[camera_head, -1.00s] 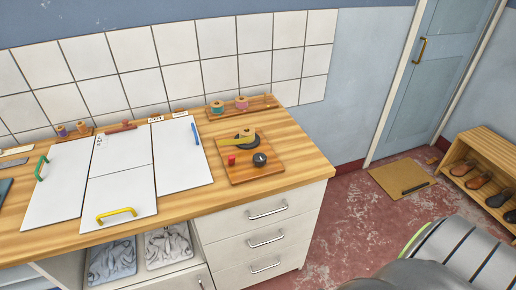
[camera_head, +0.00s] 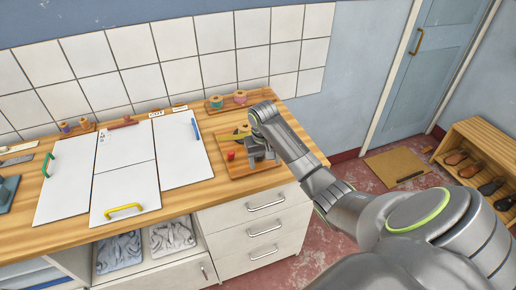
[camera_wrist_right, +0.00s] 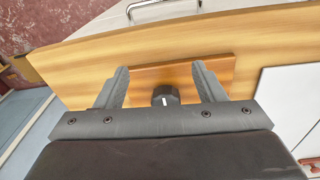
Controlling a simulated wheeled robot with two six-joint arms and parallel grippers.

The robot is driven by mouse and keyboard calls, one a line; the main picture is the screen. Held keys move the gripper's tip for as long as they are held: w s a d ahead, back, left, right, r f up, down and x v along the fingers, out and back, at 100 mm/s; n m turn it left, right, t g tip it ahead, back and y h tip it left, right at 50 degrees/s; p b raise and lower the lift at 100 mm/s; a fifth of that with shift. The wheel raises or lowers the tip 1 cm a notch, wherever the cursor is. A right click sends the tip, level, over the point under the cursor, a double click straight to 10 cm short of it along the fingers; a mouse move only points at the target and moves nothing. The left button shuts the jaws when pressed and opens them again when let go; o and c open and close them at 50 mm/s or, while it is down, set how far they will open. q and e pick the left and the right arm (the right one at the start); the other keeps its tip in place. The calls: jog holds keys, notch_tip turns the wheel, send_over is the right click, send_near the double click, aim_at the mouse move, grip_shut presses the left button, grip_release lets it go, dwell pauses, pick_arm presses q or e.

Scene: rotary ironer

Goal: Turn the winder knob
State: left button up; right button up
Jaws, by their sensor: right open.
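The winder knob is a black knob with a white mark (camera_wrist_right: 166,95) on a wooden board, which shows in the right wrist view (camera_wrist_right: 205,72) and in the head view (camera_head: 236,172). My right gripper (camera_wrist_right: 162,78) is open, with one finger on each side of the knob in the wrist view. I cannot tell whether either finger touches it. My left gripper is not in view.
A small red part (camera_head: 231,155) is on the board's left side. A rack with spools (camera_head: 228,101) stands behind. White panels with a yellow handle (camera_head: 125,208) and a green handle (camera_head: 47,165) lie left. Drawers (camera_head: 264,203) are below the wooden counter.

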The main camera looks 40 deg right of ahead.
jog(key=w+d+r+m+y, duration=0.1)
jog(key=w+r, duration=0.3)
jog(key=r, duration=0.3)
jog(key=w+d+r+m, duration=0.1)
jog(key=w+d+r, duration=0.1)
jog(key=w+r, duration=0.35)
jog(key=shift+m+g, duration=0.3)
jog(key=f, duration=0.5)
jog(key=s+f, duration=0.1)
jog(key=f, duration=0.4)
jog(key=f+p, duration=0.1)
jog(key=f, duration=0.5)
jog(key=shift+s+a, duration=0.1)
jog(key=shift+s, duration=0.3)
jog(key=c, duration=1)
